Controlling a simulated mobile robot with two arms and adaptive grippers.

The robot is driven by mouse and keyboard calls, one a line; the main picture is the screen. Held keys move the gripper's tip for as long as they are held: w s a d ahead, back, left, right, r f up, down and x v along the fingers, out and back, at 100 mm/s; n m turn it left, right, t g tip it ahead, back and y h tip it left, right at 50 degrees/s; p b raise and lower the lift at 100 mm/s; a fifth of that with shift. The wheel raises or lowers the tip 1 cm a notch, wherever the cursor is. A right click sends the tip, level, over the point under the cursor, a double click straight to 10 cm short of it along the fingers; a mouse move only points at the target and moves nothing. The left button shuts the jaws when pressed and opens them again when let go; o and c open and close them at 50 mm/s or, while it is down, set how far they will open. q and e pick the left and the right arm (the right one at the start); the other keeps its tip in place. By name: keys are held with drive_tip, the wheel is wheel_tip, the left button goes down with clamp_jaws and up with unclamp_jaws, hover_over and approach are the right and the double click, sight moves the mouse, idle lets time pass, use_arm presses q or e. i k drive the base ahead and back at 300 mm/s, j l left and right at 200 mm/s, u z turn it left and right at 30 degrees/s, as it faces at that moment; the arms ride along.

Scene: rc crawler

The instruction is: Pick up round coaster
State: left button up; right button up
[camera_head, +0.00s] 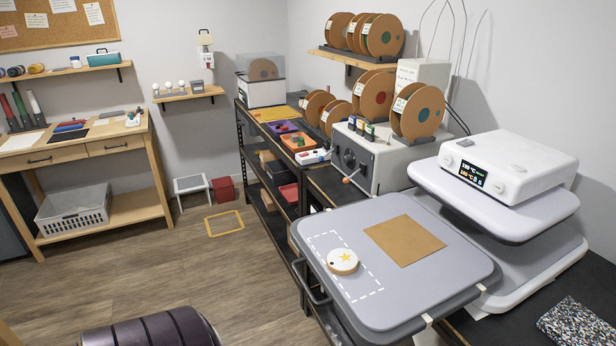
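Neither of my grippers is in view.
A square brown sheet (405,241) lies on the plate behind and right of the coaster. The press head (508,165) stands to the right, clear of the plate. A grey machine with spools (384,153) stands behind. The wooden floor (150,270) is open to the left.

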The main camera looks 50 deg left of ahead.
sight(343, 262)
drive_tip(key=u, duration=1.4)
